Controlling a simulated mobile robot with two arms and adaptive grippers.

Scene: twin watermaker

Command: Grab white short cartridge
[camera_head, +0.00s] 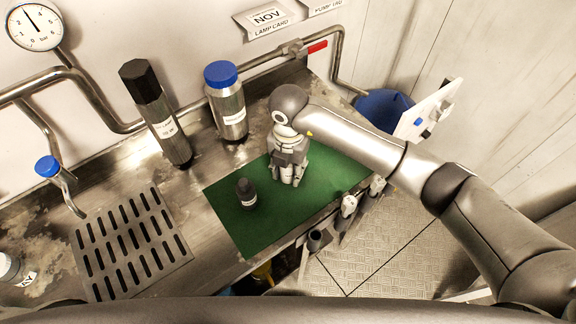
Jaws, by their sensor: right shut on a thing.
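My right gripper (287,180) points down over the green mat (235,224) and is shut on a small pale thing between its fingers. The fingers hide most of this thing, which looks like the white short cartridge. I cannot tell whether it touches the mat. A short black bottle (246,193) stands upright on the mat, to the left of the gripper and apart from it. My left gripper is not in view.
A tall black-capped cylinder (156,112) and a blue-capped steel canister (227,101) stand behind the mat. A slotted drain grate (130,242) lies to the left. A small blue-capped tap (48,167) and a white labelled container (9,267) are farther left. Holstered tools (347,208) line the bench's front edge.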

